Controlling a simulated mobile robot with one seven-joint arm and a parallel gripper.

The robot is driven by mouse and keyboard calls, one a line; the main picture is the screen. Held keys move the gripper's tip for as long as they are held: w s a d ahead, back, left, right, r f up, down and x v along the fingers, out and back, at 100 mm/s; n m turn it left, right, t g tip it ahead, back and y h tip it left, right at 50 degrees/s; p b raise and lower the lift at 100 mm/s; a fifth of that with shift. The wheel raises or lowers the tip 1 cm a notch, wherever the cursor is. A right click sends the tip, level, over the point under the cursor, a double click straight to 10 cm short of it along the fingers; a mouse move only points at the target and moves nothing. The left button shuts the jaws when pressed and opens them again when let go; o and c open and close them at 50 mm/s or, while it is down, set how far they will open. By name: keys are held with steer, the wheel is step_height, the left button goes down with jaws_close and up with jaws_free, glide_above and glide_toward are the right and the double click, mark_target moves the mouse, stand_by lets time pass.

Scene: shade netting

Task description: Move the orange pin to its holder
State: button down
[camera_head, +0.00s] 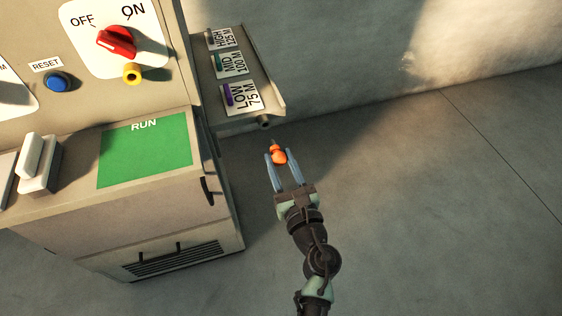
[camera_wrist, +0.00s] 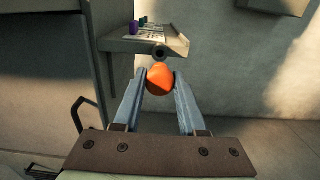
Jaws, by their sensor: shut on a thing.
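The orange pin (camera_head: 278,154) is held between the two blue-grey fingers of my gripper (camera_head: 277,158), to the right of the machine. In the wrist view the orange pin (camera_wrist: 160,79) sits between the tips of my gripper (camera_wrist: 160,84). A short dark tube (camera_head: 264,122), possibly the holder, sticks out under the front end of the label shelf (camera_head: 262,98). In the wrist view the round tube end (camera_wrist: 159,52) appears just above the pin. The pin looks apart from the tube in the head view.
The shelf carries grey, green and purple pins beside HIGH, MID and LOW labels. The machine has a red knob (camera_head: 116,42), a yellow ring (camera_head: 132,74), a blue button (camera_head: 58,82), a white switch (camera_head: 38,163) and a dark side handle (camera_head: 207,190). Floor on the right is clear.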

mark_target(272, 141)
steer(key=shift+b+x, duration=0.4)
steer(key=shift+x, duration=1.5)
steer(key=shift+b+x, duration=0.65)
steer(key=shift+x, duration=0.8)
stand_by(0.6)
steer(key=shift+w, duration=0.2)
steer(key=shift+r, duration=0.1)
steer(key=shift+c, duration=1.9)
jaws_free()
steer(key=v, duration=1.3)
steer(key=shift+a, duration=0.1)
